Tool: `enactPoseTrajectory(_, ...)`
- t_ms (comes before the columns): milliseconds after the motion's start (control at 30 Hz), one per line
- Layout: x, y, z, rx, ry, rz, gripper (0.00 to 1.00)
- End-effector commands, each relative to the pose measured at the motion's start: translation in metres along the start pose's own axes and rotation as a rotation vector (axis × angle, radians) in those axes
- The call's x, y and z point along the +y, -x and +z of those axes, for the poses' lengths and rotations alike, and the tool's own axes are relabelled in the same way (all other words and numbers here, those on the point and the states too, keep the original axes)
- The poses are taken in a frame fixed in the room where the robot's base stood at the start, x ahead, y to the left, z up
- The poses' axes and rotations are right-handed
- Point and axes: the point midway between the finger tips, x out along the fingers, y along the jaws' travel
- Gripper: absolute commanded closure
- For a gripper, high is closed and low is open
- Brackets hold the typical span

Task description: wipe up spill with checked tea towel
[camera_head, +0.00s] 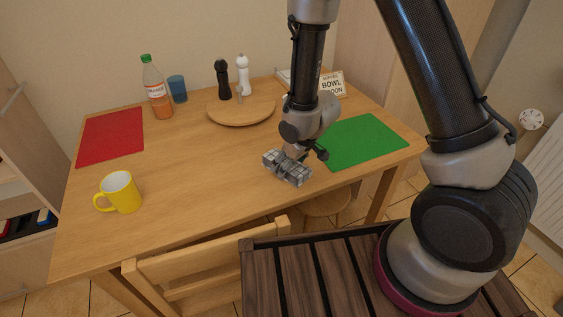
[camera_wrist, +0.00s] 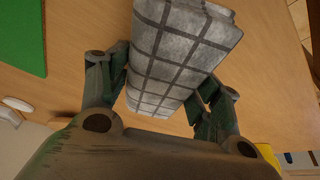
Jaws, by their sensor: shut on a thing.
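The checked tea towel (camera_head: 287,168) is a folded grey-and-white bundle with dark lines, at or just above the middle-front of the wooden table (camera_head: 200,200). I cannot tell whether it touches the wood. My gripper (camera_head: 298,154) points down and is shut on it. In the wrist view the towel (camera_wrist: 180,50) sits between the two fingers of my gripper (camera_wrist: 162,88). I can make out no spill; the towel and gripper hide the wood beneath them.
A yellow mug (camera_head: 122,192) stands front left. A red mat (camera_head: 110,137) lies left and a green mat (camera_head: 362,141) right. Behind are an orange-drink bottle (camera_head: 156,88), a blue cup (camera_head: 177,89), a round board (camera_head: 240,110) with two mills, and a small sign (camera_head: 333,83). A chair (camera_head: 205,265) stands in front.

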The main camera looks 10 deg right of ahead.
Motion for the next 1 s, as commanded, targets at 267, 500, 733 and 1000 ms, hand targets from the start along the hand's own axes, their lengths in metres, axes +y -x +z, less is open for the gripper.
enactPoseTrajectory(267, 0.000, 0.001, -0.001, 0.001, 0.000, 0.000, 0.55)
enactPoseTrajectory(500, -0.007, 0.017, -0.020, 0.007, 0.002, 0.000, 0.55)
enactPoseTrajectory(733, -0.015, 0.037, -0.041, 0.006, 0.003, 0.000, 0.55)
enactPoseTrajectory(1000, -0.025, 0.060, -0.066, 0.005, 0.003, -0.002, 0.55)
